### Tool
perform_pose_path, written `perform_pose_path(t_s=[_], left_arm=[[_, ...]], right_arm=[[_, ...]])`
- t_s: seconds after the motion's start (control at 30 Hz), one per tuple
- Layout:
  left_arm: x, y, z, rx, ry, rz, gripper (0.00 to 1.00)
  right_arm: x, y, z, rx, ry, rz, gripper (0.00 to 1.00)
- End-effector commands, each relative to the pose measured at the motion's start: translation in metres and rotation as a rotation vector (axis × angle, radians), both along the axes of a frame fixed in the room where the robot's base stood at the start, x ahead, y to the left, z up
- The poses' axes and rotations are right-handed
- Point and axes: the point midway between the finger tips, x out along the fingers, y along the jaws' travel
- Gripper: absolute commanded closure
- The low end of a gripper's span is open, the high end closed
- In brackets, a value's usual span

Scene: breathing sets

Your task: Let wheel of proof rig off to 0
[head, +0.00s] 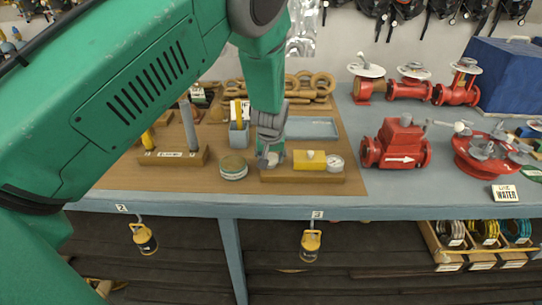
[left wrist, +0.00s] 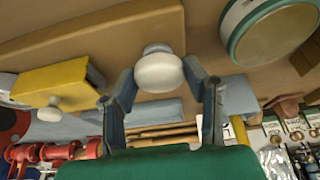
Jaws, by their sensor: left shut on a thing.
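The proof rig is a wooden base (head: 302,178) near the front edge of the bench, with a yellow block (head: 310,162) and a round white gauge (head: 337,163) on it. The gauge's reading is too small to tell. A pale round wheel (left wrist: 160,72) at the rig's left end lies between the fingers of my left gripper (head: 269,152). My left gripper also shows in the left wrist view (left wrist: 162,84), shut on this wheel from above. A second pale knob (left wrist: 55,106) sits on the yellow block. My right gripper is not in view.
A round tin (head: 233,168) stands just left of the rig, and a wooden stand (head: 172,156) with upright tools is further left. A grey tray (head: 311,128) lies behind. Red valves (head: 396,145) stand to the right. Yellow tagged weights (head: 311,244) hang below the bench edge.

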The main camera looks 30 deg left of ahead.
Motion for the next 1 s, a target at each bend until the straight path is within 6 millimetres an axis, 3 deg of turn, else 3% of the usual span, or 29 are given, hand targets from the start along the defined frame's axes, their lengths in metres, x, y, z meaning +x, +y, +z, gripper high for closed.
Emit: perform_pose_path(t_s=[0.03,0.4,0.9,0.93,0.97,1.0], left_arm=[[0.0072,-0.0002,0.0060,0.007,-0.020,0.023,0.89],[0.0070,0.0008,0.0061,0.004,-0.021,0.161,0.89],[0.0071,0.0020,0.0069,0.005,-0.021,0.178,0.89],[0.0071,0.0020,0.0069,0.005,-0.021,0.178,0.53],[0.0070,0.0020,0.0069,0.005,-0.021,0.178,0.42],[0.0063,0.0020,0.0062,0.004,-0.018,0.178,0.39]], right_arm=[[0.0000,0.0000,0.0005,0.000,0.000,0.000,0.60],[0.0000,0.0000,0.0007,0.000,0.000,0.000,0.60],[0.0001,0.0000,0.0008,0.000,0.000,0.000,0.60],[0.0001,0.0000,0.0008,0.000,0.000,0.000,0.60],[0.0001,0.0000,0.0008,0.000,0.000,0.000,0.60],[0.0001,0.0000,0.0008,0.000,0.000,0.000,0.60]])
